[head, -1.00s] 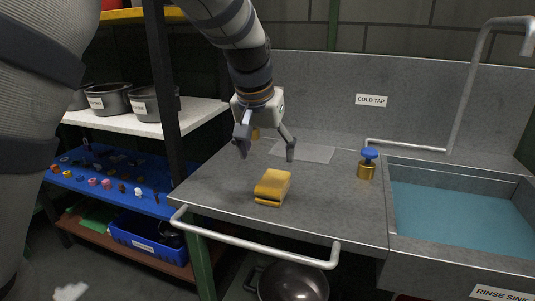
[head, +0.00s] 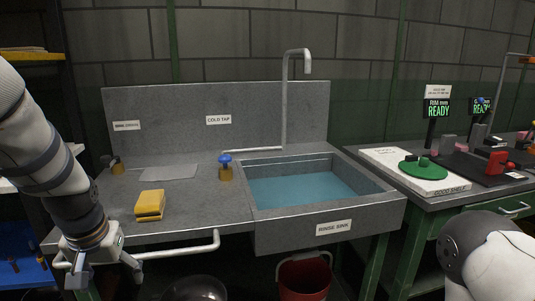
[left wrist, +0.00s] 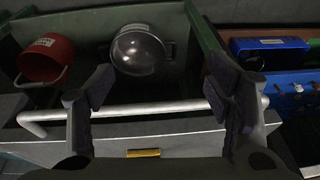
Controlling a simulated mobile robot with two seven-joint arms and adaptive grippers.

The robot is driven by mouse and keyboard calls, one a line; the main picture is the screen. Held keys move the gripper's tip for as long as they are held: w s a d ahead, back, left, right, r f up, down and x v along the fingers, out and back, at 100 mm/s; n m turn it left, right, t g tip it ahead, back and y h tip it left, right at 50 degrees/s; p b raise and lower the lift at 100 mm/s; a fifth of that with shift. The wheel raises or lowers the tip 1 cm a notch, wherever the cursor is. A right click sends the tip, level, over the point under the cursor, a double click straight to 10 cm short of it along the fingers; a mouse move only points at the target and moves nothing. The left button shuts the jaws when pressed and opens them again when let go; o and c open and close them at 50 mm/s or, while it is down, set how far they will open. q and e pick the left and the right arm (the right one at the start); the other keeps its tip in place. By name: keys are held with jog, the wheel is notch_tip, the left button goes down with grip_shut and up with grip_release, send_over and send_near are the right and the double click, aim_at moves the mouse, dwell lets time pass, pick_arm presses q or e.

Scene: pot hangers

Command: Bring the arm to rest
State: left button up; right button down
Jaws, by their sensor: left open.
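My left gripper (head: 106,280) is at the lower left of the head view, in front of the sink unit's left end and beside its front rail (head: 190,247).
A yellow sponge (head: 150,205) and a blue-topped brass tap (head: 225,168) are on the counter. A sink (head: 330,231) adjoins it. A red bucket (head: 304,277) and a glossy pot (left wrist: 140,52) are underneath. A blue bin (left wrist: 270,48) is at the wrist view's right.

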pick_arm(q)
jog(key=s+d+f+m+g, duration=0.1)
jog(key=s+d+f+g, duration=0.2)
jog(key=s+f, duration=1.35)
jog(key=s+d+f, duration=0.2)
jog(key=s+f, duration=0.1)
jog(key=s, duration=0.6)
jog(key=s+d+f+g+h, duration=0.1)
jog(key=s+d+f, duration=0.2)
jog(key=s, duration=0.6)
jog(key=shift+s+f+m+g, duration=0.2)
jog(key=shift+m+g, duration=0.1)
jog(key=shift+m, duration=0.1)
